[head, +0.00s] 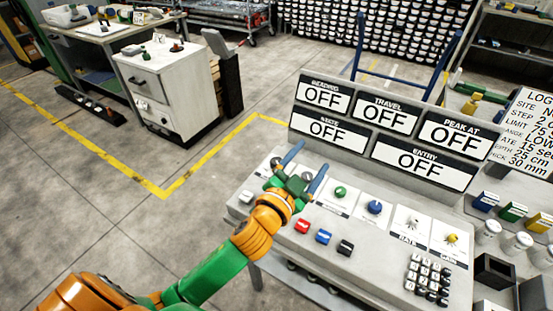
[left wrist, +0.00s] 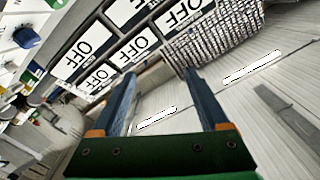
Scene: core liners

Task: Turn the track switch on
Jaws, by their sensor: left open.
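A sloped grey control panel (head: 385,262) carries a row of controls on white label plates. A green knob (head: 340,192) and a blue knob (head: 375,207) stand mid-row. I cannot read which control is labelled track. My left gripper (head: 314,155) is open and empty over the left part of the row, left of the green knob, and hides part of the controls there. Its two fingers also show apart in the left wrist view (left wrist: 160,74). My right gripper is not in view.
An upright display (head: 358,132) with several signs, all reading OFF, stands behind the row. Red (head: 302,226), blue (head: 323,237) and black (head: 345,247) buttons and a keypad (head: 428,278) lie in front. A white cabinet (head: 170,85) stands far left; the floor between is clear.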

